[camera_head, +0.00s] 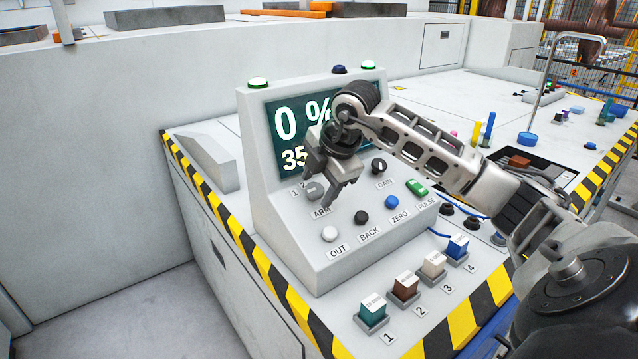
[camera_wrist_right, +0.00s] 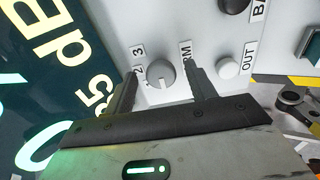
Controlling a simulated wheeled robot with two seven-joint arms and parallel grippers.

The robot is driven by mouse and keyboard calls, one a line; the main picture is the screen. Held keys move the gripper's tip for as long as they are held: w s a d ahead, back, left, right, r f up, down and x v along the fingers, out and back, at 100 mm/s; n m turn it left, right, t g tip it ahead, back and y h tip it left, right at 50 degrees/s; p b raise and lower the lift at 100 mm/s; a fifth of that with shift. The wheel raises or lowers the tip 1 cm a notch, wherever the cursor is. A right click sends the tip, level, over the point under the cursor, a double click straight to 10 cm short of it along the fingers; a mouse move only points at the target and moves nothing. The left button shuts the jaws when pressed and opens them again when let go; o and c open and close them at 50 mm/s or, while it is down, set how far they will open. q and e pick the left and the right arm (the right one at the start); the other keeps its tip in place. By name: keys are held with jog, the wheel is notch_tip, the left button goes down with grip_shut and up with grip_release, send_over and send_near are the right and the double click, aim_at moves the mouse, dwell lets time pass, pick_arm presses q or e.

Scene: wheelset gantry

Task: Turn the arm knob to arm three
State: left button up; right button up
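The ARM knob (camera_head: 314,191) is a round grey knob on the sloped face of the console, with the numbers 1 and 2 visible beside it in the head view. In the right wrist view the knob (camera_wrist_right: 161,74) sits between the fingers, with numbers including 2 and 3 next to it. Which number its pointer faces is too small to tell. My right gripper (camera_head: 318,192) is open over the knob, one finger on each side. In the right wrist view gaps show between the knob and both fingers of the gripper (camera_wrist_right: 160,78). My left gripper is out of view.
The console (camera_head: 262,215) has a screen (camera_head: 287,125) partly hidden by my right arm. Close by are a white OUT button (camera_head: 330,234), a dark BACK button (camera_head: 361,217), a blue ZERO button (camera_head: 391,202) and a GAIN knob (camera_head: 379,166). Several labelled blocks stand in front.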

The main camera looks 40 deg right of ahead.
pick_arm(q)
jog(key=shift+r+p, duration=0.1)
jog(key=shift+p, duration=0.4)
pick_arm(e)
jog(key=v, duration=1.6)
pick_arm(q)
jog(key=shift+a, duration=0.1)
pick_arm(e)
jog(key=shift+a+f, duration=0.1)
